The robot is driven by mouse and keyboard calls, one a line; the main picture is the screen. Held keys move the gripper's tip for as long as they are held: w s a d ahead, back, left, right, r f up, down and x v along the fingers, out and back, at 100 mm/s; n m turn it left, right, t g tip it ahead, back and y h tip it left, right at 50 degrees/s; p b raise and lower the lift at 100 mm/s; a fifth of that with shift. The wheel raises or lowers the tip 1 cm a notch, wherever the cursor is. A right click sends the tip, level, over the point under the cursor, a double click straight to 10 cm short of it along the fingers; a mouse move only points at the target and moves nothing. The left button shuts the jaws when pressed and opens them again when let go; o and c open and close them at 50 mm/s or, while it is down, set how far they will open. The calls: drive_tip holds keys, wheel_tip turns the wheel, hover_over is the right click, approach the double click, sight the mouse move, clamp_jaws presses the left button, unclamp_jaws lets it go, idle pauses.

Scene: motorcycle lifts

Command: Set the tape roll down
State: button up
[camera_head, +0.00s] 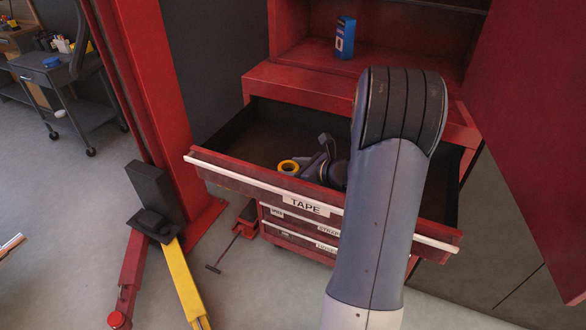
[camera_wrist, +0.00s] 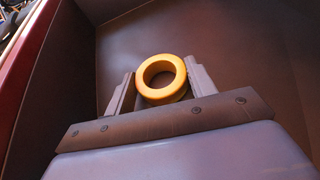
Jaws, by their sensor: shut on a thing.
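The tape roll (camera_wrist: 161,78) is a yellow-orange ring, held between the two fingers of my gripper (camera_wrist: 160,90) in the wrist view. In the head view the tape roll (camera_head: 289,167) shows just inside the open drawer, behind its front panel. My gripper (camera_head: 312,165) is inside the drawer's opening, shut on the roll. The drawer (camera_head: 240,173) is red with a dark inside and a label reading TAPE. In the wrist view the brown drawer floor (camera_wrist: 230,50) lies beyond the roll. I cannot tell whether the roll touches it.
A blue box (camera_head: 345,38) stands on the red cabinet's shelf above. A red lift post (camera_head: 150,80) with a yellow arm (camera_head: 185,285) stands to the left. A dark cart (camera_head: 75,85) is farther back. The drawer floor around the roll looks bare.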

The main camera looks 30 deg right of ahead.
drive_tip(key=shift+f, duration=0.2)
drive_tip(key=o, duration=1)
drive_tip(key=shift+c, duration=0.2)
drive_tip(key=shift+r, duration=0.2)
drive_tip(key=shift+s+d+r, duration=0.15)
drive_tip(key=shift+s, duration=0.05)
drive_tip(key=v, duration=0.7)
